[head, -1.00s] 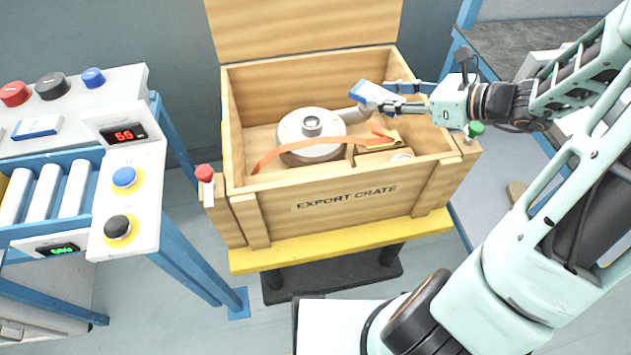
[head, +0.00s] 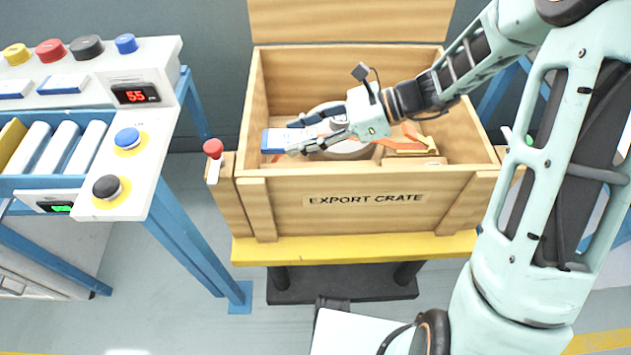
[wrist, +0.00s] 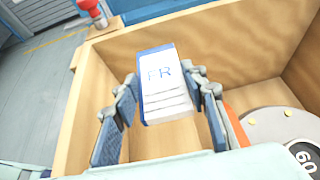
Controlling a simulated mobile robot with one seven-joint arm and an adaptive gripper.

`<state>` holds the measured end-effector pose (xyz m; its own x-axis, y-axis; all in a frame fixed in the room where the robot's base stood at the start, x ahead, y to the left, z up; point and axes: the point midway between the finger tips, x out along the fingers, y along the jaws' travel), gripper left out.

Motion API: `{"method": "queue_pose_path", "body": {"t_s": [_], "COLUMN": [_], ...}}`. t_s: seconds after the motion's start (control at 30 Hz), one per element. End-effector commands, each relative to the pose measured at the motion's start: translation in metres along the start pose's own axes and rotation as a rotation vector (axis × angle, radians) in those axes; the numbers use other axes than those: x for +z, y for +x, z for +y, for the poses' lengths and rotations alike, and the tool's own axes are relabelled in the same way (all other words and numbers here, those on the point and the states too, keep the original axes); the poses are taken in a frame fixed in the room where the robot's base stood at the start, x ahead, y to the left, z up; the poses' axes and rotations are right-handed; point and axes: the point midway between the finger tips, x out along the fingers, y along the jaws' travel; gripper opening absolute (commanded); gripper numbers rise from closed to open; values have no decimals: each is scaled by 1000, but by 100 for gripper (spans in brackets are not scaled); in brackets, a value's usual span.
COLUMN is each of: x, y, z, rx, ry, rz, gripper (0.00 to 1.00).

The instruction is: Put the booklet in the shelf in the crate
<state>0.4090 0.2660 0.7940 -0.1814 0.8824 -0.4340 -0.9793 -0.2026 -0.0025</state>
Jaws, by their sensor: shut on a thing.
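The white booklet with blue edges (head: 279,141) is in my gripper (head: 302,136), inside the left part of the open wooden crate's outline (head: 365,203). In the wrist view the booklet (wrist: 166,85) shows blue letters "FR" and sits between the two fingers of my gripper (wrist: 165,92), which is shut on it. The crate's wooden walls (wrist: 251,45) surround the view below it. I cannot make out a separate shelf. The height of the booklet above the crate floor is hard to tell.
The crate's raised lid (head: 350,20) stands behind. A red-knobbed post (head: 213,149) stands at its left corner. A button console (head: 130,150) is further left.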

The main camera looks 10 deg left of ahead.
Motion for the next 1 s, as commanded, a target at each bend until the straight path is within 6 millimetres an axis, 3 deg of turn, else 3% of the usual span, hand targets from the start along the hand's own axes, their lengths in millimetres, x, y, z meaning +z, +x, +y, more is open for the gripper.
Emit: {"method": "queue_pose_path", "body": {"t_s": [0.3, 0.67, 1.0], "x": [-48, -86, -90], "y": [25, 43, 45], "z": [2, 1, 1], "rx": [7, 5, 4], "ry": [1, 0, -2], "rz": [-1, 0, 0], "gripper": [15, 15, 15]}}
